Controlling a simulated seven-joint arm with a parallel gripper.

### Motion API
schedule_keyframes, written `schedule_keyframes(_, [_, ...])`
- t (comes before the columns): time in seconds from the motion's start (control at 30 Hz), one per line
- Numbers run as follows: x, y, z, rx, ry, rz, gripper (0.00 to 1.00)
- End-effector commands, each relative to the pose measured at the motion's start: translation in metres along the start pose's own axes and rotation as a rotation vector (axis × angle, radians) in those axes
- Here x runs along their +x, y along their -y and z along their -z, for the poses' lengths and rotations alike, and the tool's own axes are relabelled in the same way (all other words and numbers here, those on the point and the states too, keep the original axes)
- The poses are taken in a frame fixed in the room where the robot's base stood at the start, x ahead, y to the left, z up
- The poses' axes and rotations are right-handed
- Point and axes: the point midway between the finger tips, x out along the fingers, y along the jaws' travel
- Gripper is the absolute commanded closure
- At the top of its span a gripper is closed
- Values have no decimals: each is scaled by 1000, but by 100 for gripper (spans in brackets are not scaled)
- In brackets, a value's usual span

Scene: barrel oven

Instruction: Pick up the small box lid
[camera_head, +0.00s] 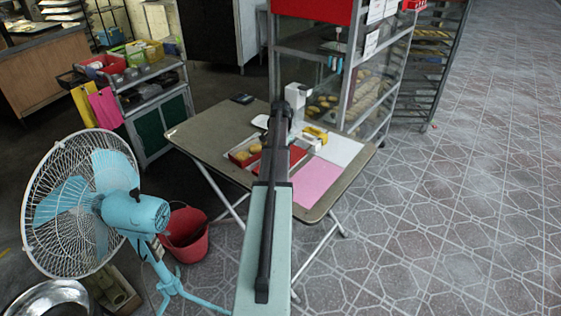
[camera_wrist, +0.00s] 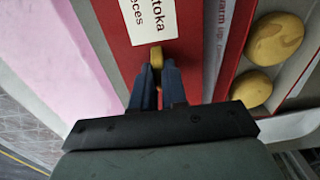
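The small box lid (camera_wrist: 125,35) is red with a white printed label (camera_wrist: 157,22) and a small yellowish knob (camera_wrist: 156,57). In the head view part of the red lid (camera_head: 296,158) shows on the table just right of my arm, which hides the rest. In the wrist view the two dark fingers of my gripper (camera_wrist: 159,72) are close together, one on each side of the knob, and look shut on it. The lid looks flat; whether it is clear of the table cannot be told. In the head view the fingers are hidden behind my arm.
The open red box with round yellow pastries (camera_wrist: 274,38) lies right beside the lid. A pink sheet (camera_head: 319,184) and a white sheet (camera_head: 341,149) lie on the folding table (camera_head: 204,130). A yellow item (camera_head: 314,135) and a white dispenser (camera_head: 296,97) stand behind. A fan (camera_head: 85,205) stands left.

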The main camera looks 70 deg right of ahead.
Motion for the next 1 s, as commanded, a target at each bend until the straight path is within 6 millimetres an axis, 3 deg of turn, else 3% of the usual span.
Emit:
schedule_keyframes(0.1, [0,0,0,0,0,0,100])
schedule_keyframes(0.57, [-3,0,0,0,0,1,100])
schedule_keyframes(0.77, [-25,0,0,0,-1,1,100])
schedule_keyframes(1.0, [-65,0,1,0,-2,2,100])
